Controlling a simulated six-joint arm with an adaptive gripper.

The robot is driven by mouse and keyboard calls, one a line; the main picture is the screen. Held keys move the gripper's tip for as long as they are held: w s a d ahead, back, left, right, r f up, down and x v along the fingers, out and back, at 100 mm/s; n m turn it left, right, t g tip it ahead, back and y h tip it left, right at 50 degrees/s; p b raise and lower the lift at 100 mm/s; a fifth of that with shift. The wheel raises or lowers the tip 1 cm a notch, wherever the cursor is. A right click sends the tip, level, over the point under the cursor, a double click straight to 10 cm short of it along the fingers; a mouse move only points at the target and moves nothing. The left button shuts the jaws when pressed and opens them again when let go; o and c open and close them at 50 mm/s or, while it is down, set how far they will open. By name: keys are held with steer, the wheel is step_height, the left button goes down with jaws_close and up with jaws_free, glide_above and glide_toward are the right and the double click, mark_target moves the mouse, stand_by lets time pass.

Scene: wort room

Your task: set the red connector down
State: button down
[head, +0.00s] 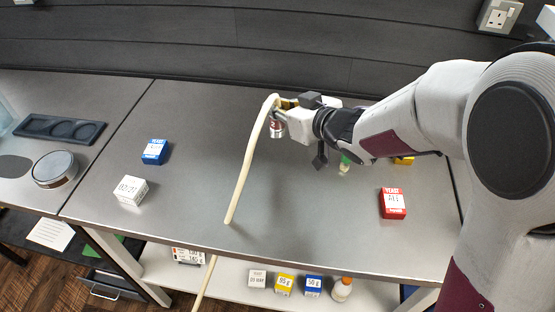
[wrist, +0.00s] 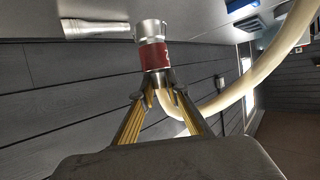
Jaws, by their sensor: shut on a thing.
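The red connector (head: 277,128) is a silver metal fitting with a red band. My gripper (head: 287,104) is shut on it and holds it above the back middle of the grey bench (head: 200,205). In the wrist view the connector (wrist: 152,55) sits between my fingertips (wrist: 158,84), its silver end pointing away from my gripper. A cream hose (head: 246,165) arches from my gripper and slopes down towards the bench front. A hose length also shows below the bench edge. The hose (wrist: 255,75) curves off to the right in the wrist view. Its joint with the connector is partly hidden by my fingers.
A blue box (head: 154,151) and a white box (head: 131,190) stand left, a red box (head: 392,203) right. A small green-topped item (head: 345,161) and a yellow box (head: 404,160) are near my arm. A silver cylinder (wrist: 95,28) shows in the wrist view. The bench middle is mostly clear.

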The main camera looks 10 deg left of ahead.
mark_target(282, 129)
steer(key=shift+f, duration=3.15)
steer(key=shift+f, duration=1.85)
steer(key=shift+f, duration=0.15)
steer(key=c, duration=2)
jaws_free()
steer(key=shift+o, duration=0.2)
